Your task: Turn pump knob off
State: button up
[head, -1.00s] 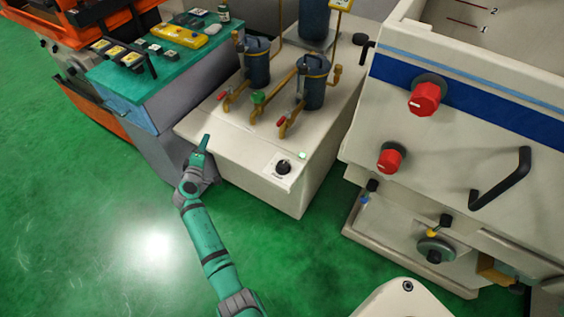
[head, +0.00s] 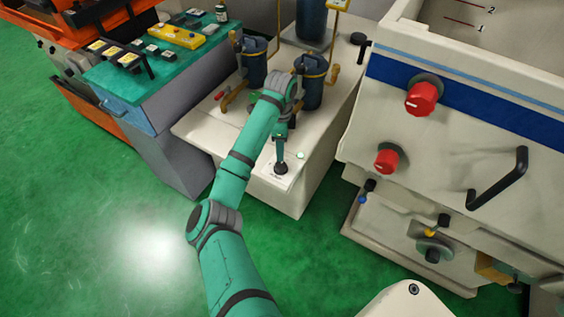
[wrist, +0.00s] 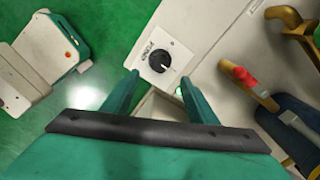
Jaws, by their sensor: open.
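The pump knob (wrist: 160,63) is a round black dial on a white plate (wrist: 176,50) with printed lettering, in the wrist view. In the head view the knob (head: 281,168) sits on the sloping front of the beige pump unit (head: 200,135). My gripper (wrist: 158,84) is open, one finger to each side of the knob in the wrist view. The fingers do not appear to touch it. In the head view my gripper (head: 280,157) is right at the knob and partly hides its plate. The knob's exact pointer setting is too small to read.
Brass pipes with a red valve handle (wrist: 243,76) and dark cylinders (head: 312,85) stand behind. A large beige machine with red knobs (head: 422,98) is at the right. Green floor is free in front and left.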

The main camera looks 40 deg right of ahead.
aim_at(281, 164)
notch_tip(281, 164, down, 10)
jog(key=shift+f, duration=0.2)
jog(key=shift+c, duration=0.7)
jog(key=c, duration=0.9)
